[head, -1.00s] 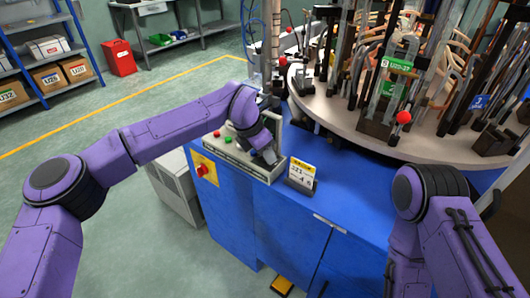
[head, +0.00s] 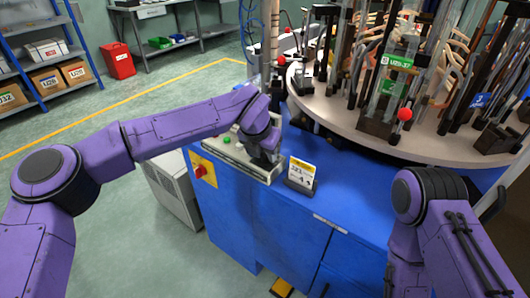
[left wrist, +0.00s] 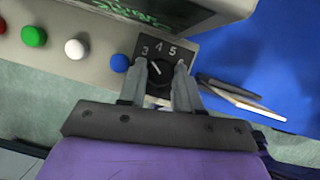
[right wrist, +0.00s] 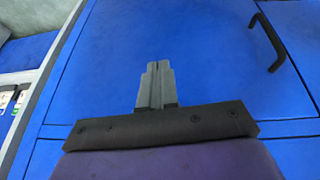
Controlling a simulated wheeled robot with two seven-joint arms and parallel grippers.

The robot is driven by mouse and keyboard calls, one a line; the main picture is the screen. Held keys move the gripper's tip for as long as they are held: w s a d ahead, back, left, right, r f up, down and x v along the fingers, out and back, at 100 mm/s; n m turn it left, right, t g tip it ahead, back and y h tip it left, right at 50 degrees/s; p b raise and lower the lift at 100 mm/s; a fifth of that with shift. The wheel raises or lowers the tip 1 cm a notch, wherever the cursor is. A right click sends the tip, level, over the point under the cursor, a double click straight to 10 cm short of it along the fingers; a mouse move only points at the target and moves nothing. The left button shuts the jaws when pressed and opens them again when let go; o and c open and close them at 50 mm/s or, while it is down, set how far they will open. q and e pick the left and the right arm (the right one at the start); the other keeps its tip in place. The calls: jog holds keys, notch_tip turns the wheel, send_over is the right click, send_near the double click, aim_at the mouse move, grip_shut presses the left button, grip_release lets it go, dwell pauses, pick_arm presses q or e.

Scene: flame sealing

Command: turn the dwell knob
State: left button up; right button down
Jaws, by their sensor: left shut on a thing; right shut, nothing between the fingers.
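The dwell knob (left wrist: 158,76) is a black dial with a white pointer line on a dark plate marked with numbers 3 to 6, in the left wrist view. Its pointer is angled up and left, toward the 3. My left gripper (left wrist: 162,72) has its two fingers on either side of the knob, shut on it. In the head view the left gripper (head: 266,160) is at the control panel (head: 222,151), and the knob is hidden there. My right gripper (right wrist: 155,68) is shut and empty in front of a blue cabinet face (right wrist: 195,45).
Blue (left wrist: 120,63), white (left wrist: 76,48) and green (left wrist: 34,36) buttons sit left of the knob. A small sign card (head: 301,174) stands right of the panel. A red stop button (head: 201,170) is on the blue cabinet's front. The round table (head: 440,148) with glassware is behind.

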aim_at(261, 168)
dwell(0.3)
pick_arm(q)
jog(key=o, duration=1)
jog(key=shift+o, duration=0.2)
jog(key=shift+r+p, duration=0.5)
jog(key=shift+r, duration=0.05)
jog(key=p+v, duration=0.5)
jog(key=v, duration=0.2)
jog(key=shift+s, duration=0.2)
jog(key=shift+w+f, duration=0.1)
